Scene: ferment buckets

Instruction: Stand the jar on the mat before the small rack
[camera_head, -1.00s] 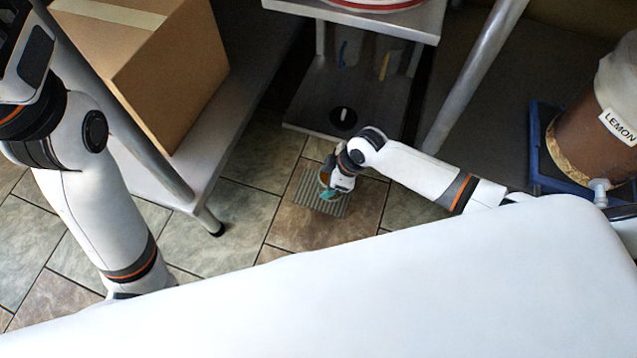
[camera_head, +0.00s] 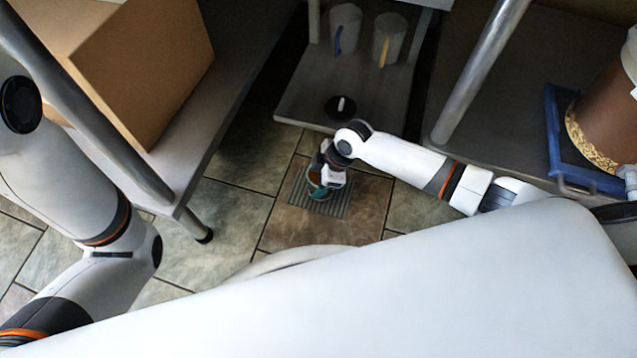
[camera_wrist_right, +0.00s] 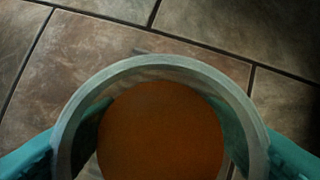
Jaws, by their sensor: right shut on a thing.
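The jar (camera_wrist_right: 160,130) is seen from above in the right wrist view: a round glass rim with an orange-brown filling inside. My right gripper (camera_head: 322,188) has its teal fingers on both sides of the jar and is shut on it. In the head view the gripper largely hides the jar, which appears over the grey ribbed mat (camera_head: 338,210). I cannot tell whether its base touches the mat. The small rack (camera_head: 375,108) stands just behind the mat. My left arm shows at the left, but its gripper is out of view.
The rack's lower shelf holds a black lid (camera_head: 341,107) and two pale cups, one with a blue handle (camera_head: 345,28), one with a yellow handle (camera_head: 388,40). A cardboard box (camera_head: 145,75) is on the left shelf. A brown bucket (camera_head: 600,125) stands in a blue tray (camera_head: 553,125) at right.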

